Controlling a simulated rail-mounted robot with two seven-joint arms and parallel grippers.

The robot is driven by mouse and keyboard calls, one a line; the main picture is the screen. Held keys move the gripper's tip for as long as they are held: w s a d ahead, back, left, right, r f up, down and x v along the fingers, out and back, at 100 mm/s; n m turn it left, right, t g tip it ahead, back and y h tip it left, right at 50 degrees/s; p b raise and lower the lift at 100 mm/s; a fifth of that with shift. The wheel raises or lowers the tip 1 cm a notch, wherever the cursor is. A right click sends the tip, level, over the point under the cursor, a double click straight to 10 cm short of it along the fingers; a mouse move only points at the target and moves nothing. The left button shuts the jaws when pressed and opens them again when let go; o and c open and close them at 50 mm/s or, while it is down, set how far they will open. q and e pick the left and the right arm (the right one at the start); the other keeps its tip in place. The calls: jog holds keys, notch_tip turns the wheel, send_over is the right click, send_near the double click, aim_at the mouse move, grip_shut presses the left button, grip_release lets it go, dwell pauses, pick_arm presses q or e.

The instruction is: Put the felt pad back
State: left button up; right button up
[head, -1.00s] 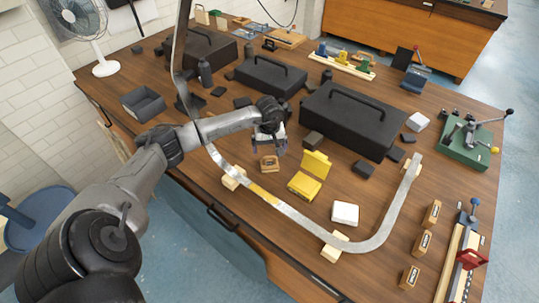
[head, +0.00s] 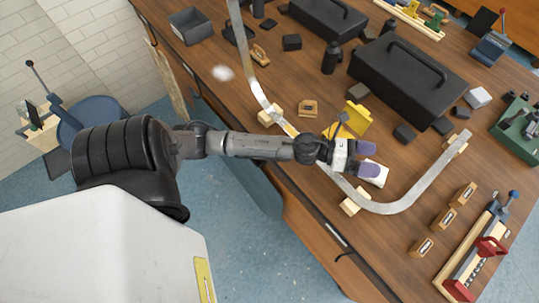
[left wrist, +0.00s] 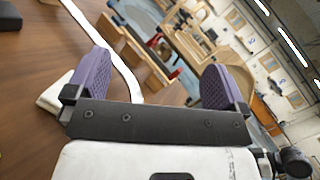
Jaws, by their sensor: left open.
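A small white square pad (head: 379,178), which looks like the felt pad, lies on the wooden table inside the curve of a bent metal strip. My left gripper (head: 367,159), with purple fingers, is above and beside the pad and partly covers it in the head view. In the left wrist view the left gripper (left wrist: 157,85) is open, with nothing between its fingers. The white pad (left wrist: 53,94) shows there outside the left finger, partly hidden by it. Whether they touch is unclear. My right gripper is not in view.
The metal strip (head: 405,206) rests on wooden blocks around the pad. A yellow open box (head: 355,117) and a small wooden block (head: 308,108) stand behind my gripper. A large black case (head: 410,75) is farther back. Several labelled wooden blocks and a red clamp (head: 490,247) are at the right.

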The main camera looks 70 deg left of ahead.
pick_arm(q)
jog(key=s+a+f+n+g+y, duration=0.1)
jog(key=s+a+f+n+y, duration=0.15)
jog(key=s+n+y, duration=0.65)
jog(key=a+f+n+g+y, duration=0.1)
jog(key=f+n+y, duration=0.25)
jog(key=n, duration=1.15)
jog(key=s+d+f+n+g+h, duration=0.1)
jog(key=s+d+f+n+g, duration=0.1)
jog(key=s+n+g, duration=0.3)
jog(key=s+d+f+n+g+h, duration=0.1)
jog(key=s+d+f+n+g, duration=0.2)
jog(key=s, duration=1)
notch_tip(320, 180, down, 2)
jog(key=n+g, duration=0.2)
jog(key=g, duration=0.1)
jog(key=shift+s+f+h, duration=0.25)
jog(key=shift+h, duration=0.1)
